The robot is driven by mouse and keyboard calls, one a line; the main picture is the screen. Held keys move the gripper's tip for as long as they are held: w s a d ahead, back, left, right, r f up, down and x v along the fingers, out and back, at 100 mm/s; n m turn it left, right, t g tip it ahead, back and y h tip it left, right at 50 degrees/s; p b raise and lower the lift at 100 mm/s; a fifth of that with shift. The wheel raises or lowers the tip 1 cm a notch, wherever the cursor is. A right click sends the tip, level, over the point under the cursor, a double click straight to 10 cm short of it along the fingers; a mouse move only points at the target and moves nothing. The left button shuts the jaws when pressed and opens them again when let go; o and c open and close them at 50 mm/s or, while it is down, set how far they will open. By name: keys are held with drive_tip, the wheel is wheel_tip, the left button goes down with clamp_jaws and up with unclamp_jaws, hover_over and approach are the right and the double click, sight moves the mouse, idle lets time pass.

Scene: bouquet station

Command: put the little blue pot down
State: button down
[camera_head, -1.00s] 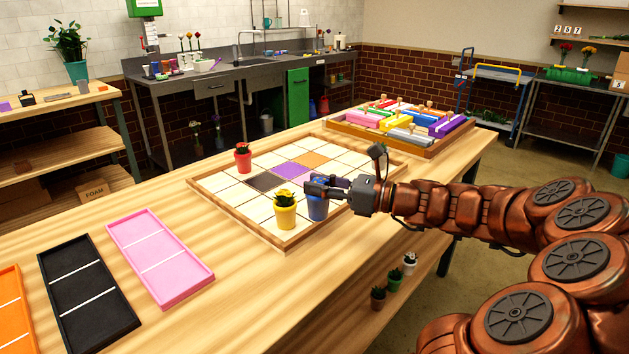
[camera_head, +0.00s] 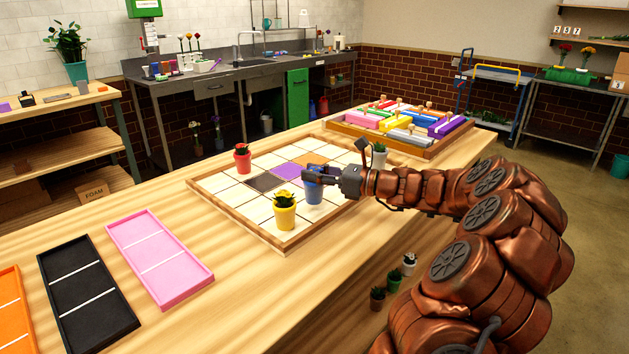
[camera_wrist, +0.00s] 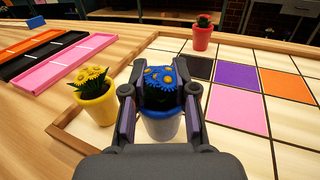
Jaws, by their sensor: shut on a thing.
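My gripper (camera_head: 314,177) is shut on the little blue pot (camera_head: 314,194), with a finger on each side. In the wrist view the blue pot (camera_wrist: 161,126) is upright between the fingers and holds blue flowers with yellow centres (camera_wrist: 160,78). The pot is over the front right part of the tiled board (camera_head: 224,208). It looks a little above the cream tiles, but I cannot be sure of the gap. A yellow pot (camera_head: 285,213) with yellow flowers stands close by on the left. A red pot (camera_head: 243,162) stands at the board's far left.
A white pot (camera_head: 379,158) is just behind my arm. Pink (camera_head: 160,258) and black (camera_head: 88,292) trays lie at left. A crate of coloured blocks (camera_head: 405,148) is at the back.

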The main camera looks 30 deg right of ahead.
drive_tip(key=shift+f, duration=0.85)
drive_tip(key=shift+f, duration=0.25)
drive_tip(key=c, duration=0.9)
unclamp_jaws()
drive_tip(key=shift+r, duration=0.1)
drive_tip(key=shift+s+d+r, duration=0.1)
drive_tip(key=shift+s, duration=0.05)
drive_tip(key=v, duration=1.1)
drive_tip(key=shift+s, duration=0.15)
drive_tip(key=shift+s+d, duration=0.15)
drive_tip(key=shift+s, duration=0.1)
